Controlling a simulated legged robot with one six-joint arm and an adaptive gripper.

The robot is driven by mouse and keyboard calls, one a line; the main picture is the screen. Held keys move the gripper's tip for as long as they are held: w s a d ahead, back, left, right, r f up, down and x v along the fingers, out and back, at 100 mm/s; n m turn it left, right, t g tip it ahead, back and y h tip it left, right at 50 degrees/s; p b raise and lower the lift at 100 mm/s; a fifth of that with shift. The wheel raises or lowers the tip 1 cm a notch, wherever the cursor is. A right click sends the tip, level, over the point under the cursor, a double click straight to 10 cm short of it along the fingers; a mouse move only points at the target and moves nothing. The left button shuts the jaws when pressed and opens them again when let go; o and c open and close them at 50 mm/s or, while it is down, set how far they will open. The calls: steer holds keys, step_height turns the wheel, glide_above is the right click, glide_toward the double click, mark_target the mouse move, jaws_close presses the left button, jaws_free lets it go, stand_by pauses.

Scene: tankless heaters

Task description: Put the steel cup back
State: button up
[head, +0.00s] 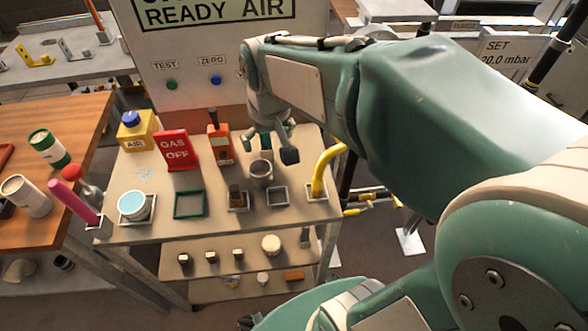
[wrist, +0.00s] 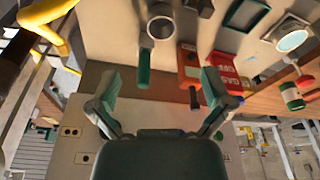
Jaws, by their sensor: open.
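The steel cup (head: 261,172) stands upright on the workbench top, behind a small square-framed holder (head: 277,196) that looks empty. The cup also shows at the top of the wrist view (wrist: 160,28), its open mouth visible. My gripper (head: 269,147) is just behind the cup, pointing down, apart from it. In the wrist view my gripper (wrist: 160,84) has its fingers spread wide with nothing between the tips. A green-handled item (wrist: 143,70) lies between the cup and my fingers in that view; my gripper partly hides it in the head view.
A dark block in a holder (head: 238,199), an empty green frame (head: 189,205), a white bowl (head: 135,206) and a yellow curved item (head: 323,170) are along the bench. A red GAS OFF sign (head: 178,150) and red meter (head: 220,145) stand behind. A control panel (head: 190,60) rises at the back.

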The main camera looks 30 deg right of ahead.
steer(key=s+r+t, duration=0.2)
steer(key=s+t, duration=0.1)
steer(key=s, duration=0.9)
steer(key=shift+r, duration=0.4)
